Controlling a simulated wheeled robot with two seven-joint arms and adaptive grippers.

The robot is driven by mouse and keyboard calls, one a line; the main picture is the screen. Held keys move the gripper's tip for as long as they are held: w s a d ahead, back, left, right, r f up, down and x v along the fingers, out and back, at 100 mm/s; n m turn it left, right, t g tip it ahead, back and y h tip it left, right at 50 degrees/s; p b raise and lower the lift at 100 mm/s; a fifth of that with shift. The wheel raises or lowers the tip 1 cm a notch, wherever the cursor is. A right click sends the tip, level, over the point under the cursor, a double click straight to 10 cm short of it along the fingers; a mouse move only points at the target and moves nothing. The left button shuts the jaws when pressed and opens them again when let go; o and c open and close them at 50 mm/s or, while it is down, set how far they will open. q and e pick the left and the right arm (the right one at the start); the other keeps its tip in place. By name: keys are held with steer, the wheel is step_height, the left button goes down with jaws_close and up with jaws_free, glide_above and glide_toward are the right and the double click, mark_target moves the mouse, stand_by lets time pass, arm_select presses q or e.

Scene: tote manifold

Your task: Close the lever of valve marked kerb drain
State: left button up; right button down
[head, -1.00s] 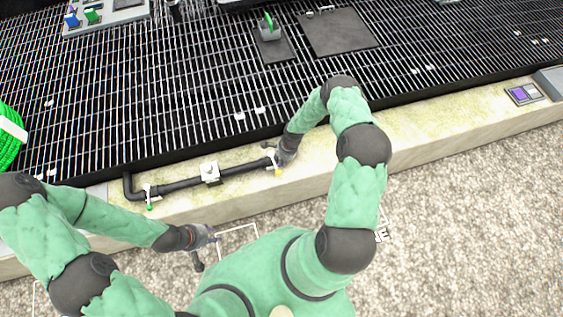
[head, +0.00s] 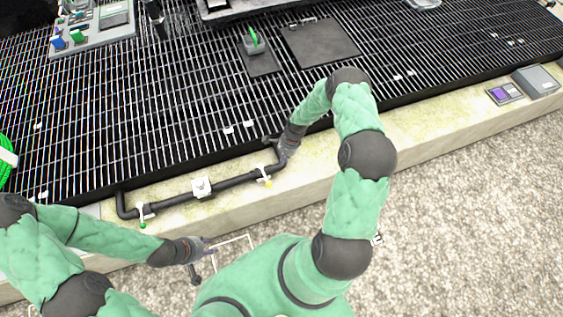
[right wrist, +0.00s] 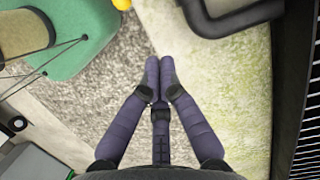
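A black pipe (head: 232,182) runs along the pale kerb in the head view. A white valve lever with a yellow tip (head: 268,184) sits near its right end, and one with a green tip (head: 142,224) near its left end. I cannot read which is marked kerb drain. My right gripper (head: 274,142) is beyond the pipe's right end, apart from the yellow-tipped lever. In the right wrist view its fingertips (right wrist: 160,64) are together and hold nothing; a yellow knob (right wrist: 122,4) shows at the top edge. My left gripper (head: 210,246) hangs over the gravel before the kerb; its fingers are unclear.
A white box (head: 202,187) sits mid-pipe. A dark grating (head: 150,120) lies behind the kerb (head: 420,132), with a green-handled item (head: 254,42) on a dark plate. A purple-screened box (head: 504,94) stands at the right. Green hose (head: 5,150) lies at the left edge.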

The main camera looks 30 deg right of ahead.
mark_target(265, 175)
steer(key=a+f+b, duration=0.3)
steer(key=a+f, duration=0.2)
steer(key=f, duration=0.5)
steer(key=shift+w+a+y+b, duration=0.15)
steer(key=shift+w+y+b, duration=0.05)
steer(key=shift+y+b, duration=0.2)
stand_by(0.4)
steer(key=shift+a, duration=0.1)
steer(key=shift+a, duration=0.65)
steer(key=shift+s+f, duration=0.1)
